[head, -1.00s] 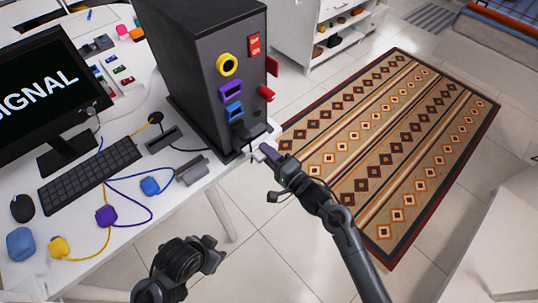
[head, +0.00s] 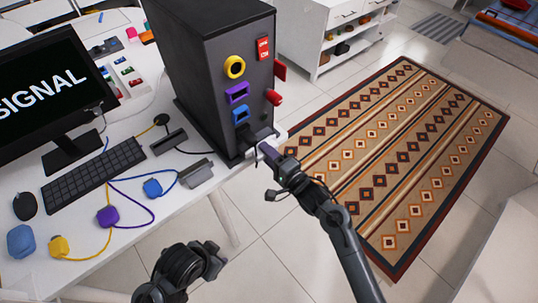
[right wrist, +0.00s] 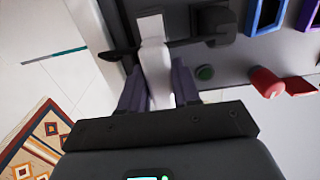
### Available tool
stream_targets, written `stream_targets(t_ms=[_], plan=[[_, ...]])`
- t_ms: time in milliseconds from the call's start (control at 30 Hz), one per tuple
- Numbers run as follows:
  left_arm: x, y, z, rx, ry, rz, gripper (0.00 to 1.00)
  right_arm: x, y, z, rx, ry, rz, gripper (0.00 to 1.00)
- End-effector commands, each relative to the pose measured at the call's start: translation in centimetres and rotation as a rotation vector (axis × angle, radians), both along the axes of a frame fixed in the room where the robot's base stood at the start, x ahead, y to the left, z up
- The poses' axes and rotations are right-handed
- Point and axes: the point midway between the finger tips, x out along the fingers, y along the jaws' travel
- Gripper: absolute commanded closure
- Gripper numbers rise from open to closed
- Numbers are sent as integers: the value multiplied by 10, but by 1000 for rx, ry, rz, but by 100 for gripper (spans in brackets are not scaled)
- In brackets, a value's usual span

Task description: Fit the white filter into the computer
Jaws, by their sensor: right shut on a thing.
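The dark computer tower (head: 190,85) stands upright on the white desk. Its front carries a yellow round port (head: 234,67), a purple port (head: 237,93) and a blue port (head: 240,113). My right gripper (head: 266,150) is at the tower's lower front. In the right wrist view its fingers (right wrist: 160,88) are shut on the white filter (right wrist: 154,62), whose far end overlaps the dark panel beside a black plug (right wrist: 213,22). I cannot tell whether the filter touches the panel or sits in a slot. My left gripper (head: 212,258) is low in front of the desk; its fingers are unclear.
Yellow (head: 59,246), purple (head: 108,215) and blue (head: 153,187) plugs with cables lie on the desk near the keyboard (head: 93,169). A monitor (head: 45,90) stands at left. Red parts (head: 274,97) stick out of the tower's front. A patterned rug (head: 400,160) covers the floor at right.

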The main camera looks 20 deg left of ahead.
Motion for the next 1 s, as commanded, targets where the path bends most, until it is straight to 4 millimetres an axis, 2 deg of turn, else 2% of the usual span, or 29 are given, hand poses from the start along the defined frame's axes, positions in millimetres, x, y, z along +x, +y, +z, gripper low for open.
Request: stream_targets(t_ms=[200,233,400,433,767,1000], plan=[[0,-2,-3,-8,0,5,57,2,5,0,0,0,0,100],[0,-2,-3,-7,0,5,57,2,5,0,0,-1,0,67],[0,-2,-3,-7,0,4,57,2,4,0,0,0,0,41],[0,-2,-3,-7,0,4,57,2,5,0,0,0,0,39],[0,1,-2,3,0,-2,57,1,2,0,-1,0,0,39],[0,2,6,7,0,-4,57,-10,-21,0,-1,2,-2,39]])
